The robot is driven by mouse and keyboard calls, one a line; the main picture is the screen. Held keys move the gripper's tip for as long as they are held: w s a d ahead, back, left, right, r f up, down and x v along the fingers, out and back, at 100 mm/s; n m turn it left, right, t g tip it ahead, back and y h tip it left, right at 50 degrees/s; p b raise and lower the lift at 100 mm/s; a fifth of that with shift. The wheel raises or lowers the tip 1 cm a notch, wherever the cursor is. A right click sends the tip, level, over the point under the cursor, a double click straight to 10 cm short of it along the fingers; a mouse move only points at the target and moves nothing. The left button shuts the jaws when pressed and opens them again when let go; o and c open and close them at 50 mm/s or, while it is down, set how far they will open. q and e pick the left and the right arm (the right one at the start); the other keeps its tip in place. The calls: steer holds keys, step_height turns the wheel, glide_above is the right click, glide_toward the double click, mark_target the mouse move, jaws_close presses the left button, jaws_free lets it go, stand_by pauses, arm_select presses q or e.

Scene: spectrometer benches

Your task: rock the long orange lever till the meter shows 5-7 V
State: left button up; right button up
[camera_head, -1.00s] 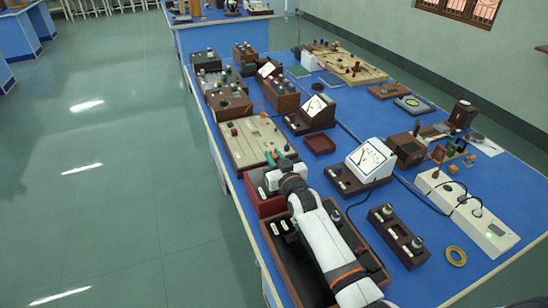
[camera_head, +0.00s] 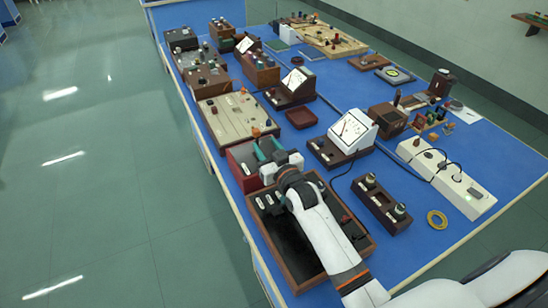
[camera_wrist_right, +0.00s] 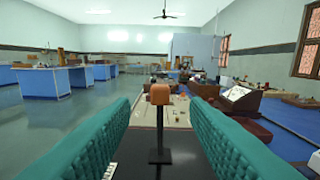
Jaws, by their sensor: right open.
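The lever, an orange knob (camera_wrist_right: 159,94) on a dark upright stalk, stands between the two teal fingers of my right gripper in the right wrist view, with gaps on both sides. In the head view its orange top (camera_head: 257,132) shows just past the fingertips. My right gripper (camera_head: 266,149) is open and holds nothing. It is over the red box beside the beige board. The white-faced meter (camera_head: 352,128) stands on a brown base to the right; its scale is too small to read. My left gripper is not in view.
A beige board (camera_head: 230,118) with knobs lies behind the red box (camera_head: 241,172). A brown-edged black tray (camera_head: 300,278) lies under my right arm. A brown terminal block (camera_head: 381,203), white power strip (camera_head: 445,178) and yellow ring (camera_head: 437,220) are to the right.

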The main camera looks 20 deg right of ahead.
steer(key=shift+s+d, duration=0.1)
steer(key=shift+s, duration=2.2)
